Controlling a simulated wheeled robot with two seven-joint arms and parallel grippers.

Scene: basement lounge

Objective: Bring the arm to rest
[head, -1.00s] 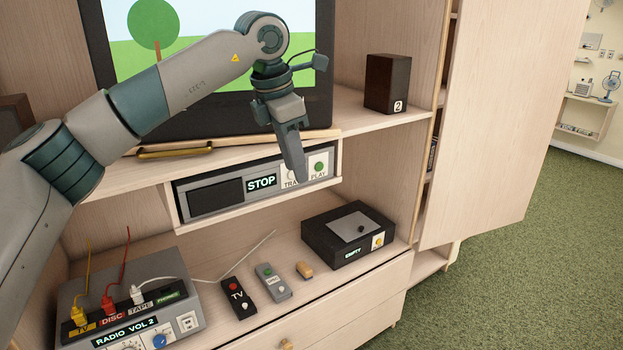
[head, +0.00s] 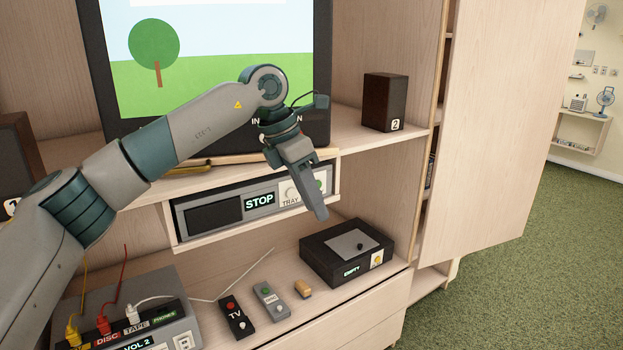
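My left arm reaches in from the left across the shelf unit. Its gripper (head: 314,205) points down and slightly right, in front of the disc player (head: 222,212) that shows STOP. The gripper partly covers the player's right end, near the green button. The fingers look like one narrow shape from this side, so I cannot tell whether they are open or shut. I see nothing held at the tip. My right gripper is not in view.
A black box (head: 318,263) marked EMPTY stands below the gripper. A TV remote (head: 237,318), a grey remote (head: 271,300) and a small tan piece (head: 302,289) lie left of it. The TV (head: 210,70), speaker 2 (head: 384,103) and radio unit (head: 185,325) stand around the arm.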

